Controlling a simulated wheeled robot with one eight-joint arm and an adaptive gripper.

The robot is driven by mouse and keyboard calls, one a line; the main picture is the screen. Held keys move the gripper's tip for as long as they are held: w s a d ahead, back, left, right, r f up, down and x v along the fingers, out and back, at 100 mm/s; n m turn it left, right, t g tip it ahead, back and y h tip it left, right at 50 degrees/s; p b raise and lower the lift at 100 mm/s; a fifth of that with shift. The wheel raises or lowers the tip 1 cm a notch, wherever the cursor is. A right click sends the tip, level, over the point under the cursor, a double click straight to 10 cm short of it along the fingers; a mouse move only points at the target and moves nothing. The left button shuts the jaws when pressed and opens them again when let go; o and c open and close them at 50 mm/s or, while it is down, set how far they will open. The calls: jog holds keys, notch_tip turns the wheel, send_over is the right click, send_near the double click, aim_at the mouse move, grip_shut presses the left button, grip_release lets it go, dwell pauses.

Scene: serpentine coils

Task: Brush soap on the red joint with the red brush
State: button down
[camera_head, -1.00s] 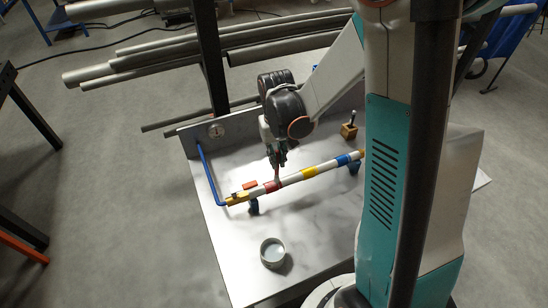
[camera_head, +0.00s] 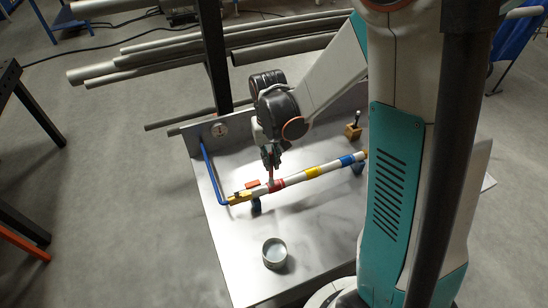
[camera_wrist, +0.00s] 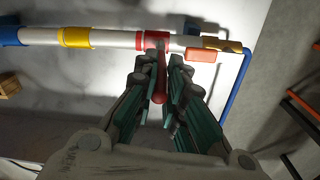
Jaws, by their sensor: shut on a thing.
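The white pipe (camera_head: 326,169) with coloured bands runs across the metal table. Its red joint (camera_head: 278,184) lies near the left end and shows at the top of the wrist view (camera_wrist: 157,39). My gripper (camera_head: 270,161) is above the pipe, just left of the red joint in the head view. It is shut on the red brush (camera_wrist: 159,88), which points down at the pipe. The brush tip overlaps the red joint's edge in the wrist view; I cannot tell whether they touch. A small round cup (camera_head: 275,253) with pale contents stands on the table in front.
A blue pipe (camera_head: 211,174) runs up to a gauge (camera_head: 220,130) on the back panel. A wooden block with a dark handle (camera_head: 353,130) stands behind. The front table is mostly clear.

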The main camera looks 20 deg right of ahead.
jog(key=shift+a, duration=0.7)
jog(key=shift+d+b, duration=0.2)
jog(key=shift+b, duration=0.15)
jog(key=d, duration=0.2)
jog(key=shift+d+b, duration=0.35)
jog(key=shift+d, duration=0.65)
jog(key=shift+a+b, duration=0.1)
jog(key=shift+b, duration=0.2)
